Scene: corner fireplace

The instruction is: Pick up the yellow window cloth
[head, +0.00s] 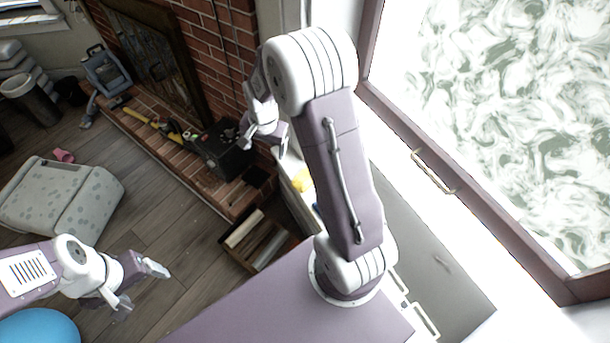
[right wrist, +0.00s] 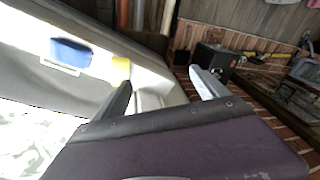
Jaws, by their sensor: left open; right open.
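The yellow window cloth (head: 302,180) shows as a small yellow patch on the pale ledge by the window, partly hidden behind my right arm. It also shows in the right wrist view (right wrist: 121,69), just beyond the tip of the left-hand finger. My right gripper (head: 263,142) is open and empty. In the head view it hangs above and left of the cloth, apart from it. My left gripper (head: 144,289) is open and empty over the wooden floor at the lower left, far from the cloth.
A blue object (right wrist: 71,52) lies on the ledge near the cloth. A black box (head: 222,150) stands on the brick hearth (head: 165,140). A wooden crate (head: 258,240) sits on the floor. The window frame (head: 470,195) borders the ledge. A spotted ottoman (head: 62,195) stands at left.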

